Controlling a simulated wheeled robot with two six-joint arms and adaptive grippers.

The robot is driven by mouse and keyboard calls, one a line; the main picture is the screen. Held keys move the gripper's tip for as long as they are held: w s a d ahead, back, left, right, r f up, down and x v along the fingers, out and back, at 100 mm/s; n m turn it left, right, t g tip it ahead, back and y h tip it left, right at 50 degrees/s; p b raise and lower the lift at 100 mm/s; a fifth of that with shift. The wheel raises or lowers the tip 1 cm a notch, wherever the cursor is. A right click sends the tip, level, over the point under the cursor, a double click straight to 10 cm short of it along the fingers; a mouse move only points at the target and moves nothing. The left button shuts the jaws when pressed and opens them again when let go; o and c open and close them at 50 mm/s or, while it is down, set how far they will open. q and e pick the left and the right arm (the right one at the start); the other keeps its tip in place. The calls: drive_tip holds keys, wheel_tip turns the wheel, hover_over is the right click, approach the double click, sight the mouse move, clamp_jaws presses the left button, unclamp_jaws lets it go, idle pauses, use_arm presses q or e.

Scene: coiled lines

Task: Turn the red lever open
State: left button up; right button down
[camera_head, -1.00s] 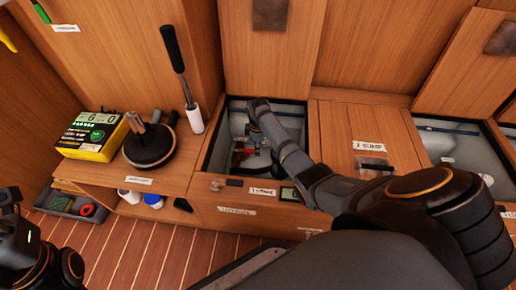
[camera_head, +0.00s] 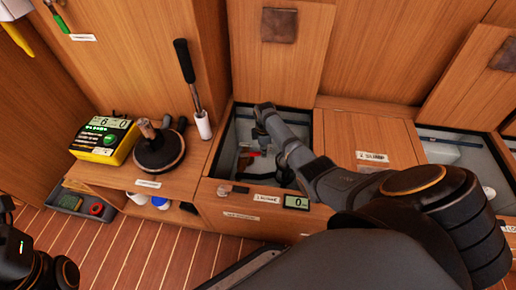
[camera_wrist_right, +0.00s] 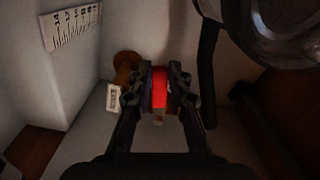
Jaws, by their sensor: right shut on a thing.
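The red lever (camera_wrist_right: 159,87) shows in the right wrist view, between the two fingers of my right gripper (camera_wrist_right: 159,92). The fingers are shut on it from both sides. A brass-coloured fitting (camera_wrist_right: 126,66) stands just behind and to the left, with a small white tag (camera_wrist_right: 113,98) beside it. In the head view my right arm reaches down into the open locker (camera_head: 228,142), and a bit of red shows deep inside, partly hidden by the arm. My left arm shows at the lower left of the head view, but its fingertips are out of the picture.
A white ruled scale (camera_wrist_right: 71,25) is on the locker wall. A dark hose (camera_wrist_right: 208,70) runs right of the gripper. The yellow meter (camera_head: 104,138) and round black pump base (camera_head: 159,151) stand on the shelf left of the locker. A small display (camera_head: 296,202) sits on the locker's front edge.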

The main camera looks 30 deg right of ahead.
drive_tip(key=shift+w+d+n+b, duration=0.2)
drive_tip(key=shift+w+n+b, duration=0.3)
drive_tip(key=shift+w+n, duration=0.55)
drive_tip(key=shift+w+d+n+b, duration=0.2)
drive_tip(key=shift+w+n+b, duration=0.4)
drive_tip(key=shift+n, duration=0.65)
drive_tip(key=shift+w, duration=0.2)
drive_tip(key=c, duration=1.2)
unclamp_jaws()
wheel_tip(320, 180, up, 12)
